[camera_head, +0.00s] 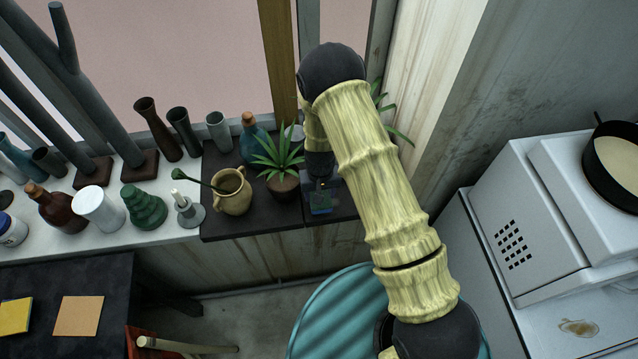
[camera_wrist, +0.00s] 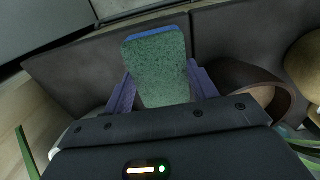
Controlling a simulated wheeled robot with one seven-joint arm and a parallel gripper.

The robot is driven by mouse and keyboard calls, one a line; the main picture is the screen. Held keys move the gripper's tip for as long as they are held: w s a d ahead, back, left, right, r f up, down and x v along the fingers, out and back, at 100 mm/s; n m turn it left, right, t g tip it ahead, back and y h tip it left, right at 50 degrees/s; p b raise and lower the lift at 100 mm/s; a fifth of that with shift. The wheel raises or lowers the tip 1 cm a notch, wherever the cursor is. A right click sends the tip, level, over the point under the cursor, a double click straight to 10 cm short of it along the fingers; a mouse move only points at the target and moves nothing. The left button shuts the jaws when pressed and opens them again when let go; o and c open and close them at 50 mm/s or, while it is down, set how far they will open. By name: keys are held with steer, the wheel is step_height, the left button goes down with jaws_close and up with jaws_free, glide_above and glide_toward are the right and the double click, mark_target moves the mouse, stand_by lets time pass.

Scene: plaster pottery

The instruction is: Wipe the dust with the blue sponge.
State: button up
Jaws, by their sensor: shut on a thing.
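The blue sponge (camera_wrist: 155,36) is held upright between the two purple fingers of my gripper (camera_wrist: 160,82) in the wrist view. Its green-grey scouring side faces the wrist camera, and its blue edge shows along the top. In the head view the sponge (camera_head: 321,204) is a small blue and green block over the dark ledge, just right of the potted plant. My gripper (camera_head: 318,183) there is partly hidden by my arm. A brownish patch (camera_head: 578,328), which may be the dust, lies on the white surface at the lower right, far from the sponge.
A potted plant (camera_head: 283,182) and a tan jug (camera_head: 231,192) stand close left of my gripper. Several vases and bottles line the white sill. Another plant (camera_head: 388,115) is behind my arm. A white appliance (camera_head: 535,235) and a pan (camera_head: 615,165) are at right.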

step_height(320, 180, up, 2)
steer(key=shift+w+p, duration=0.15)
steer(key=shift+p, duration=0.3)
steer(key=shift+s+a+r+p, duration=0.2)
steer(key=shift+r+p, duration=0.2)
steer(key=shift+r, duration=0.2)
steer(key=shift+s+d+r, duration=0.1)
steer(key=shift+d+r, duration=0.05)
steer(key=shift+r, duration=0.05)
steer(key=shift+w+f, duration=0.1)
steer(key=shift+w, duration=0.1)
steer(key=shift+s+d, duration=0.1)
steer(key=shift+s, duration=0.05)
